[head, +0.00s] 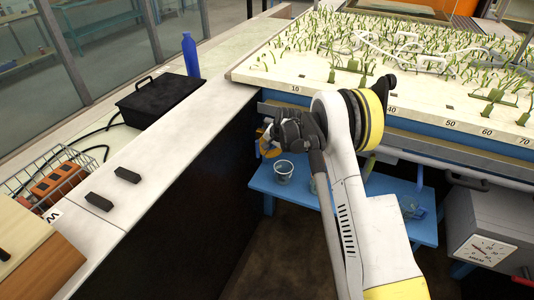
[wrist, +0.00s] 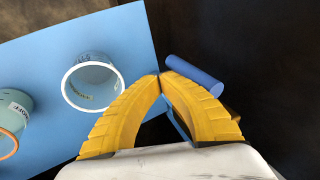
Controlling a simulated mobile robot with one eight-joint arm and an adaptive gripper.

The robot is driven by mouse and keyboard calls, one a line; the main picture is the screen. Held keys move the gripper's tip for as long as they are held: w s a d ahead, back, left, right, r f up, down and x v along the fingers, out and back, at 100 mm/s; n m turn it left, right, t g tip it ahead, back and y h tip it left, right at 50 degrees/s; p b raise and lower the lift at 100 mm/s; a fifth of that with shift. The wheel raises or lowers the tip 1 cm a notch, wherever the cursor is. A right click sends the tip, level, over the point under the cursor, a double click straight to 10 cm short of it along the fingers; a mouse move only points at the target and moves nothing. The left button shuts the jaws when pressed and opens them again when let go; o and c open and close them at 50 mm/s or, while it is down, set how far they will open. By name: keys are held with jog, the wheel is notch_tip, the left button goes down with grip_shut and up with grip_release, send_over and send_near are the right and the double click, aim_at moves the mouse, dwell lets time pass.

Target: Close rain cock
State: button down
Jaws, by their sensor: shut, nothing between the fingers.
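My gripper (wrist: 159,77) is shut, its two yellow fingertips meeting in the wrist view. In the head view the gripper (head: 267,146) is partly hidden by my arm, in front of the flume's left end and above a low blue bench. Just right of the fingertips in the wrist view is a blue cylindrical handle (wrist: 195,76), which looks like the rain cock's lever. A brass-coloured part shows behind the right finger, mostly hidden. The handle lies close to the right finger; I cannot tell whether they touch. In the head view the cock is hard to make out.
The blue bench (head: 262,183) holds a clear cup (head: 284,172); more vessels stand there, partly behind my arm. The planted bed (head: 290,75) is above. On the left ledge are a black case (head: 160,100) and a blue bottle (head: 191,56). A grey box (head: 490,225) stands right.

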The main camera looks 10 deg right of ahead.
jog(key=shift+a+r, duration=0.1)
jog(key=s+r+n, duration=0.1)
jog(key=s+r, duration=0.4)
jog(key=r, duration=0.3)
jog(key=s+d+r, duration=0.1)
jog(key=s+r, duration=0.3)
jog(key=r, duration=0.3)
jog(key=s+r+n, duration=0.1)
jog(key=s+r, duration=0.4)
jog(key=r, duration=0.3)
jog(key=s+r+n+t+h, duration=0.1)
jog(key=s+r, duration=0.2)
jog(key=s, duration=0.2)
jog(key=s+r+n, duration=0.1)
jog(key=s+r, duration=0.2)
jog(key=s, duration=0.3)
jog(key=s+f+n+t+h, duration=0.1)
jog(key=s+f+n, duration=0.1)
jog(key=s, duration=1.8)
jog(key=shift+n+t+p, duration=0.3)
jog(key=shift+n, duration=0.5)
jog(key=shift+a, duration=0.1)
dwell(1.4)
